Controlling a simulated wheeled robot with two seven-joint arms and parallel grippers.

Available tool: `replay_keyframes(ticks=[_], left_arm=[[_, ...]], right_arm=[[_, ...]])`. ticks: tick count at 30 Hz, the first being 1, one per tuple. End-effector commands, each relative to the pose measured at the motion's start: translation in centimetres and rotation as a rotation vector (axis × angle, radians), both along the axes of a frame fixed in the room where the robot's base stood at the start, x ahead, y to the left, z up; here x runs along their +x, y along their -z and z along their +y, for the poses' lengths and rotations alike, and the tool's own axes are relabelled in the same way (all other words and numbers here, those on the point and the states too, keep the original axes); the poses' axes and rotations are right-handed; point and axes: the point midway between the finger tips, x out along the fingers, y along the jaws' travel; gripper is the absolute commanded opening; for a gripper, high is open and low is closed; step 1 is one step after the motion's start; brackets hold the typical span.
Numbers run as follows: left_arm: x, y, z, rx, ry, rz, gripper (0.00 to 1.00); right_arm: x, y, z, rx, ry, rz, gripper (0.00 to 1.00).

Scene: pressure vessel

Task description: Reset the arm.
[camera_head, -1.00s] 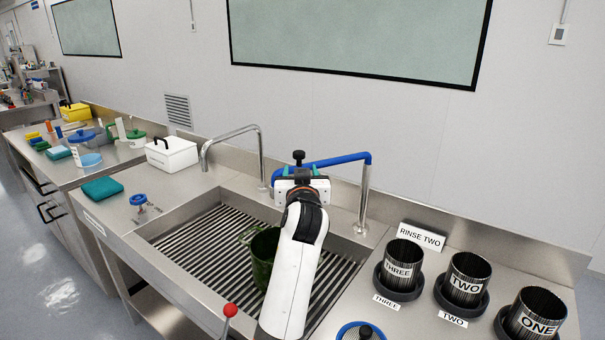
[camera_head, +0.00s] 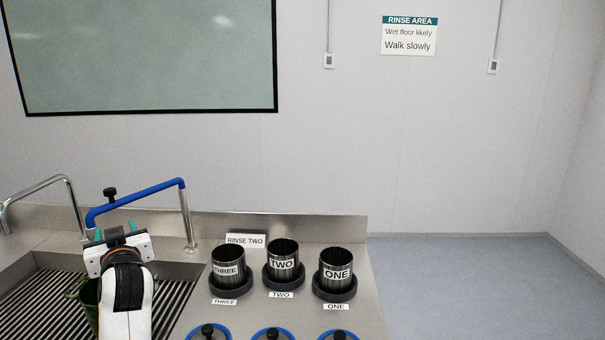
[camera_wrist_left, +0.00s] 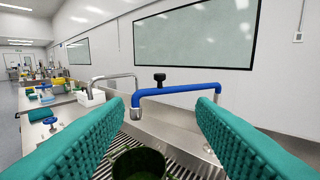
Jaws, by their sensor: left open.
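My left arm and gripper (camera_head: 118,238) reach over the sink at the lower left of the head view. In the left wrist view the two teal fingers of the left gripper (camera_wrist_left: 160,130) stand wide apart with nothing between them. A blue swing tap (camera_head: 140,200) with a black knob is beyond the gripper. It also shows between the fingers in the left wrist view (camera_wrist_left: 178,90), apart from them. A dark green pot (camera_head: 88,296) stands in the sink, partly hidden by my arm; its rim shows low in the left wrist view (camera_wrist_left: 138,163). My right gripper is not in view.
Three dark ribbed cups, THREE (camera_head: 228,265), TWO (camera_head: 283,262) and ONE (camera_head: 336,270), stand in black holders right of the sink. Several blue-rimmed lids (camera_head: 272,334) lie in front. A plain silver tap (camera_head: 62,182) is at left. The floor at right (camera_head: 480,280) is clear.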

Motion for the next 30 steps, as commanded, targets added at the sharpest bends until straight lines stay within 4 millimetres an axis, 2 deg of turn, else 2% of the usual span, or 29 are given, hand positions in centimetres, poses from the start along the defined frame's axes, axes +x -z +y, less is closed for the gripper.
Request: replay_keyframes(ticks=[2, 6, 11, 17, 20, 23, 25, 27, 30], left_arm=[[0.0, 0.0, 0.0, 0.000, 0.000, 0.000, 0.51], [-0.8, 2.4, -0.5, -0.009, 0.016, 0.054, 0.51], [-2.0, 5.2, -1.2, -0.020, 0.037, 0.121, 0.51], [-4.5, 10.2, -2.6, -0.041, 0.081, 0.246, 0.51], [-6.5, 13.3, -3.6, -0.056, 0.115, 0.331, 0.51], [-9.2, 17.0, -5.0, -0.075, 0.159, 0.439, 0.51], [-11.9, 20.0, -6.4, -0.092, 0.205, 0.538, 0.51], [-15.4, 23.2, -8.1, -0.114, 0.263, 0.655, 0.51], [-20.5, 26.8, -10.3, -0.144, 0.347, 0.810, 0.51]], right_arm=[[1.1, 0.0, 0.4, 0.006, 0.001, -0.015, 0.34], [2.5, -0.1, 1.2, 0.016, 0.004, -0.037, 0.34], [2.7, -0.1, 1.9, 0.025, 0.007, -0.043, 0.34], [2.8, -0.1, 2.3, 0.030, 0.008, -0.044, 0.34], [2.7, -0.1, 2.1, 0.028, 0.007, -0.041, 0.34], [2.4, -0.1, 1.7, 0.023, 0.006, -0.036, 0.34], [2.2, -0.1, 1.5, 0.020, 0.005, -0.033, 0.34], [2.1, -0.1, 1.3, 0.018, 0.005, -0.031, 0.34], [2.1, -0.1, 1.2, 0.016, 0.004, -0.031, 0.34]])
